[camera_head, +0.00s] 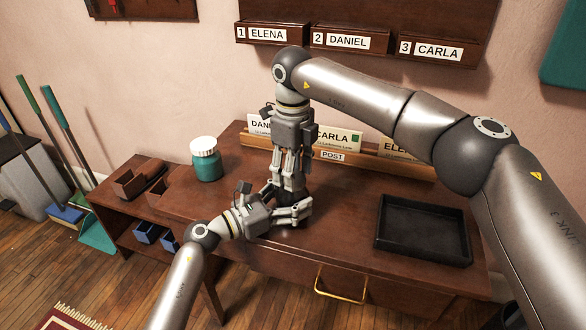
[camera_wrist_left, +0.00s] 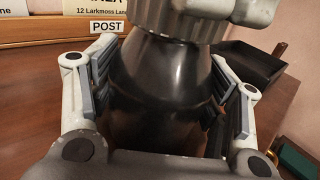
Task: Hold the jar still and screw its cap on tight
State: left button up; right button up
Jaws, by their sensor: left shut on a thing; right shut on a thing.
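A dark, glossy jar (camera_wrist_left: 158,85) stands upright between the fingers of my left gripper in the left wrist view. A grey ridged cap (camera_wrist_left: 175,18) sits on top of its neck, partly cut off by the frame's upper edge. I cannot tell how tight it is. In the head view my left gripper (camera_head: 287,207) is low over the cabinet top, shut around the jar from the side. My right gripper (camera_head: 291,182) points straight down from above and is shut on the cap. The grippers hide most of the jar and cap there.
A teal jar with a white lid (camera_head: 206,160) stands to the left on the wooden cabinet (camera_head: 235,195). A black tray (camera_head: 424,229) lies at the right. A wooden letter rack marked POST (camera_head: 332,156) stands behind, close to the grippers. Open wooden boxes (camera_head: 140,178) sit at the left.

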jog(key=m, duration=0.6)
jog(key=shift+f, duration=0.15)
jog(key=m, duration=1)
jog(key=shift+f, duration=0.15)
jog(key=m, duration=0.5)
jog(key=shift+s+a, duration=0.1)
jog(key=o, duration=1.4)
